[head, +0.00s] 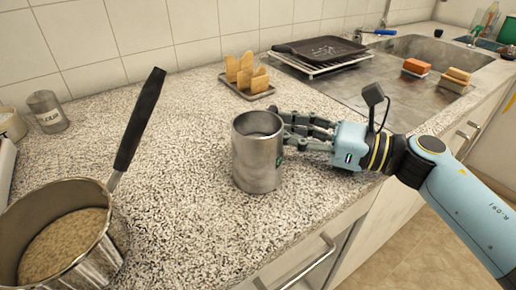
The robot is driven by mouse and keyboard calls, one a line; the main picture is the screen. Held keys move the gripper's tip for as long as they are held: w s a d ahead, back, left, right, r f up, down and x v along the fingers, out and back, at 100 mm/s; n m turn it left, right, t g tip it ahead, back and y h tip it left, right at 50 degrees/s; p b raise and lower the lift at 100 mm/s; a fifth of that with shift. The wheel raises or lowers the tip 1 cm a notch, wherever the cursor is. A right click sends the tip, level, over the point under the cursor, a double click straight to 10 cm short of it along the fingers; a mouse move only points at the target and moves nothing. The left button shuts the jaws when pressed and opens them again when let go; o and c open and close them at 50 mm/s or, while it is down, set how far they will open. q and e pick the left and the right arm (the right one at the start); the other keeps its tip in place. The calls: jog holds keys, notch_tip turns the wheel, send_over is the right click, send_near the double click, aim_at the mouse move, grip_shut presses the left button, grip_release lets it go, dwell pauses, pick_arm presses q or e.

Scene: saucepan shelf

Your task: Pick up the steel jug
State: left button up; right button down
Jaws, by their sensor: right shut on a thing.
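The steel jug (256,160) is a brushed metal cylinder with an open top, standing upright in the middle of the head view on or just above the speckled counter; I cannot tell which. My right gripper (287,132) comes in from the right and is shut on the jug at its right side. Part of its fingers is hidden behind the jug. My left gripper is not in view.
A saucepan (110,262) with a black handle stands at the front left. A toast rack (246,91) stands behind the jug. A steel sink with a drainer (345,84) and sponges (416,67) lies at the right.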

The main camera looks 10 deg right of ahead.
aim_at(280, 108)
jog(key=shift+r, duration=0.2)
dwell(0.4)
jog(key=shift+r, duration=1.75)
jog(key=s+d+r, duration=0.5)
jog(key=d+r, duration=0.2)
jog(key=d, duration=0.3)
jog(key=shift+s+p, duration=0.35)
jog(key=shift+s, duration=0.05)
